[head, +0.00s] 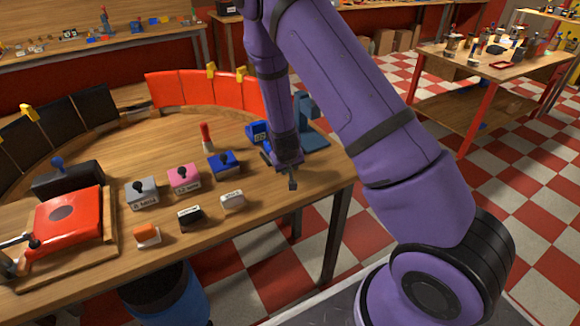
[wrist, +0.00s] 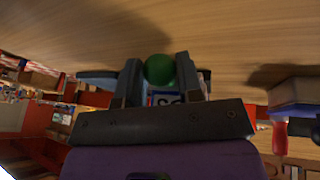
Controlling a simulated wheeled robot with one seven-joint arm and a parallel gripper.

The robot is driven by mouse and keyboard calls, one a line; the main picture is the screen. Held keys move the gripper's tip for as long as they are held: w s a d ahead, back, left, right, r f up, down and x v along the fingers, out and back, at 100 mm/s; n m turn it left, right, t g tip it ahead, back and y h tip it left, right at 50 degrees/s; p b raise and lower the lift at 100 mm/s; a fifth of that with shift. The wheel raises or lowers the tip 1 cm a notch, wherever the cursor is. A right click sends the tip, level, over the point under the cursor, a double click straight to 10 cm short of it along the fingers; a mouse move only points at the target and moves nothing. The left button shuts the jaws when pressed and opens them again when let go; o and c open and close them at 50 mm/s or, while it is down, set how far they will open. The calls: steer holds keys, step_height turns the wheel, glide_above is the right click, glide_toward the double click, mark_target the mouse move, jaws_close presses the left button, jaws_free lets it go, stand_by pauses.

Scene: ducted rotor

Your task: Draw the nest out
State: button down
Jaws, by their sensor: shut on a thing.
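My gripper (head: 291,184) is low near the right front part of the wooden bench, beside a blue device. In the wrist view my gripper (wrist: 160,80) has its two grey fingers on either side of a round green knob (wrist: 159,68) and is shut on it. What the knob is fixed to is hidden. The knob does not show clearly in the head view. I cannot tell which thing is the nest. A red press-like unit (head: 68,218) with a dark round spot sits on a wooden board at the left.
Grey (head: 141,192), pink (head: 184,178) and blue (head: 223,163) knobbed blocks stand on the bench. Small orange (head: 147,236), black (head: 190,217) and white (head: 232,201) blocks lie in front. A blue display unit (head: 257,133) and a blue stand (head: 311,127) are behind my gripper.

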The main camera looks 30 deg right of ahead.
steer(key=shift+a, duration=0.3)
steer(key=c, duration=0.8)
jaws_free()
steer(key=v, duration=1)
steer(key=shift+s+a+r, duration=0.1)
steer(key=shift+s+r, duration=0.1)
steer(key=shift+r, duration=0.15)
steer(key=shift+r, duration=0.1)
